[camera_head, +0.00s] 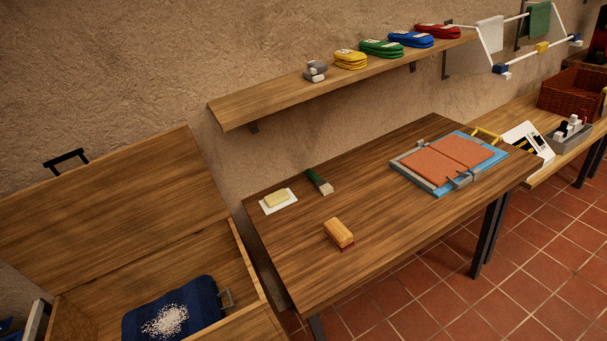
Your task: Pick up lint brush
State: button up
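A small block with a tan wooden top and a dark red underside, which looks like the lint brush (340,232), lies near the front edge of the wooden table (290,250). It is clear on all sides, with bare wood around it. A green and pale bar (319,181) lies farther back on the same table. My gripper does not show in this view.
A yellow block (276,198) rests on a white sheet at the table's left. A blue and orange board (448,160) with clamps lies at the right. An open wooden chest (248,258) stands left, holding blue cloth (190,298) with white grains. A wall shelf (270,102) hangs above.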

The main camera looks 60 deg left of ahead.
aim_at(341, 238)
jog(key=u, duration=0.7)
jog(key=i, duration=1.1)
jog(key=u, duration=0.75)
jog(key=k, duration=0.7)
jog(key=u, duration=0.2)
jog(key=i, duration=0.75)
jog(key=z, duration=0.05)
